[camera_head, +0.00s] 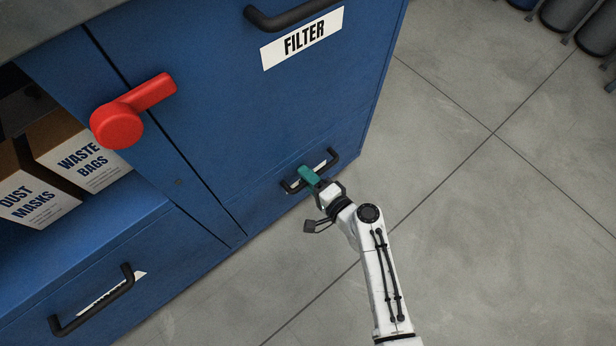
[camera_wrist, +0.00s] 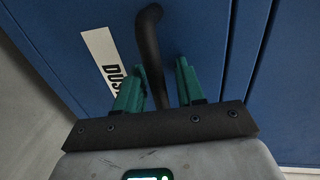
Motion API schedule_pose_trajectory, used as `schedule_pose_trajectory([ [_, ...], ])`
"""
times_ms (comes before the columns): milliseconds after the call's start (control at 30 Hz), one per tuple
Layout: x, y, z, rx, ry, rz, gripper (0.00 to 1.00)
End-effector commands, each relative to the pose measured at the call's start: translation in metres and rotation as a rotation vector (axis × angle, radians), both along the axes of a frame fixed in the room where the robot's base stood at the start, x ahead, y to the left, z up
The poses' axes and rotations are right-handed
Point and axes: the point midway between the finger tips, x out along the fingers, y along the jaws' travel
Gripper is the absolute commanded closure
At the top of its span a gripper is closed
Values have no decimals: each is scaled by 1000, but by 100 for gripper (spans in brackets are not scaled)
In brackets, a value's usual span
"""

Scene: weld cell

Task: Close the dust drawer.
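The dust drawer (camera_head: 275,207) is the low blue front under the filter door. Its front looks about flush with the cabinet, but a small gap cannot be ruled out. Its black bar handle (camera_head: 333,160) has a white label behind it; in the wrist view the label (camera_wrist: 107,62) reads "DUS", the rest hidden. My gripper (camera_head: 308,175) is at this handle. In the wrist view my gripper (camera_wrist: 158,88) has its teal fingers apart, with the handle (camera_wrist: 150,50) running between them. The handle lies nearer the left finger, and a gap shows on its right.
The filter door (camera_head: 240,100) is above the drawer. A red lever (camera_head: 130,112) sticks out at left. Boxes (camera_head: 85,158) stand on an open shelf, above another drawer handle (camera_head: 95,302). Grey cylinders (camera_head: 567,14) stand at the far right. The floor (camera_head: 480,220) at right is clear.

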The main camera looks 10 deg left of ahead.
Motion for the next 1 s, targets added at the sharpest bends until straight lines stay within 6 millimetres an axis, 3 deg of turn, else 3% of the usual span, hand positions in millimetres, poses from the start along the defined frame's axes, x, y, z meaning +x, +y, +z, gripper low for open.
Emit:
schedule_pose_trajectory([
  [533,-55,-71,17,-4,5,-3,62],
  [1000,-64,-82,19,-3,4,-1,62],
])
